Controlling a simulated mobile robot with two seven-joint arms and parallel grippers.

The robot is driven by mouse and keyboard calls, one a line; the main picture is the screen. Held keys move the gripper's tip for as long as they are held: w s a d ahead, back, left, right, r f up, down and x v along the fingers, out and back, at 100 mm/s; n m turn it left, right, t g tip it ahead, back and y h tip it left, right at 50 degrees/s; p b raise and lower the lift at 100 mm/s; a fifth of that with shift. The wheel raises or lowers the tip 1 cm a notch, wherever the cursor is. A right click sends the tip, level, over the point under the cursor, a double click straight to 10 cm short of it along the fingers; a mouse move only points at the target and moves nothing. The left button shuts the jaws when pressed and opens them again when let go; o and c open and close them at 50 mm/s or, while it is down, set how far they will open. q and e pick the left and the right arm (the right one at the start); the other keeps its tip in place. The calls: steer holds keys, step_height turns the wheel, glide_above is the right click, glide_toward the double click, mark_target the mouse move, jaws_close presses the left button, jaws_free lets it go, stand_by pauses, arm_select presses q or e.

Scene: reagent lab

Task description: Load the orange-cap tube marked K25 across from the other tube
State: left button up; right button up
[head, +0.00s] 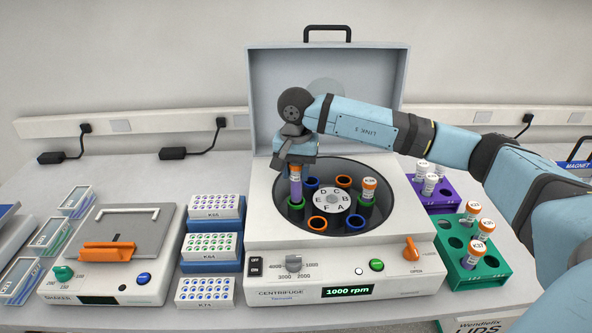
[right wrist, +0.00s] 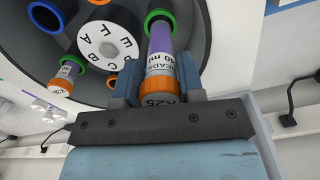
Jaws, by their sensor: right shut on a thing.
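The open centrifuge (head: 262,215) has a rotor with a lettered hub (head: 332,200) and coloured rings around it. My right gripper (head: 295,166) is shut on the orange-cap tube marked K25 (right wrist: 158,66), just below its cap. The tube is upright with a purple body, and it also shows in the head view (head: 296,187). Its lower end meets the green ring (head: 296,205) by letter E; how deep it sits is hidden. The other tube (head: 368,189), orange-capped, stands in the green ring by letter B, opposite. My left gripper is out of view.
A green rack (head: 497,270) with several orange-cap tubes stands at the right, in front of a purple rack (head: 443,195) with white-cap tubes. The raised lid (head: 375,75) is behind the arm. Tip boxes (head: 209,245) and a shaker (head: 110,283) stand left.

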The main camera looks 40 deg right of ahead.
mark_target(296, 200)
steer(key=shift+f, duration=0.15)
steer(key=shift+f+b, duration=0.65)
steer(key=shift+b, duration=0.05)
steer(key=shift+f, duration=0.1)
steer(key=shift+f+b, duration=0.65)
steer(key=shift+f, duration=0.05)
steer(key=shift+f, duration=0.1)
steer(key=shift+f+b, duration=1.1)
steer(key=shift+f, duration=0.3)
steer(key=o, duration=1.5)
